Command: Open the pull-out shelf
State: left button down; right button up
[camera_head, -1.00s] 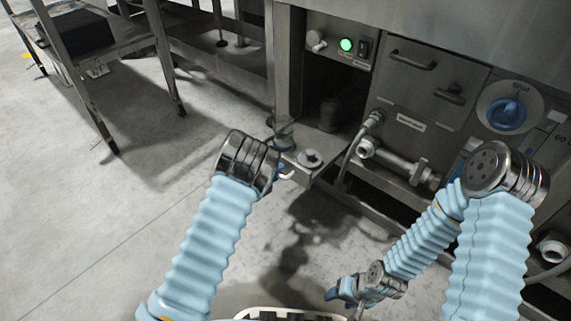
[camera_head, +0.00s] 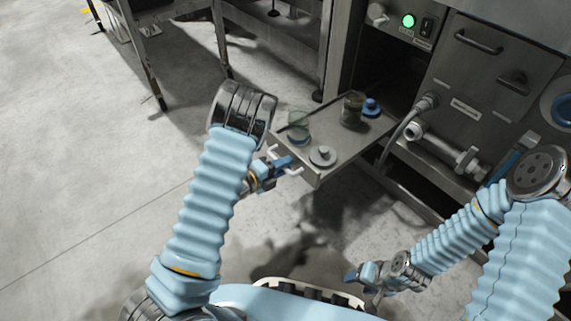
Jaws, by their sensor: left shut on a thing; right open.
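The pull-out shelf (camera_head: 335,171) is a grey metal tray sticking out of the lower opening of the washer, under the green light. Its front edge carries a white handle. My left gripper (camera_head: 284,165) is shut on the handle at the shelf's front left end; my forearm partly hides the gripper. A glass jar with dark contents (camera_head: 352,110), a blue-topped item (camera_head: 372,107), a pale disc-shaped lid (camera_head: 322,156) and small glassware (camera_head: 298,130) sit on the shelf. My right gripper (camera_head: 362,277) is open and empty, low over the floor and apart from the shelf.
The washer's front panel (camera_head: 480,75) has handles and a lit green button (camera_head: 408,21). A pipe fitting (camera_head: 440,145) and a hose stick out right of the shelf. A metal table (camera_head: 150,60) stands at the upper left. The floor left of the shelf is clear.

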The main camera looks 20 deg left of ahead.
pick_arm(q)
jog(key=shift+a, duration=0.1)
jog(key=c, duration=1.2)
grip_release()
jog(key=shift+o, duration=0.2)
jog(key=p+v, duration=0.1)
jog(key=v, duration=1.2)
jog(key=shift+s+a, duration=0.2)
jog(key=shift+s, duration=0.1)
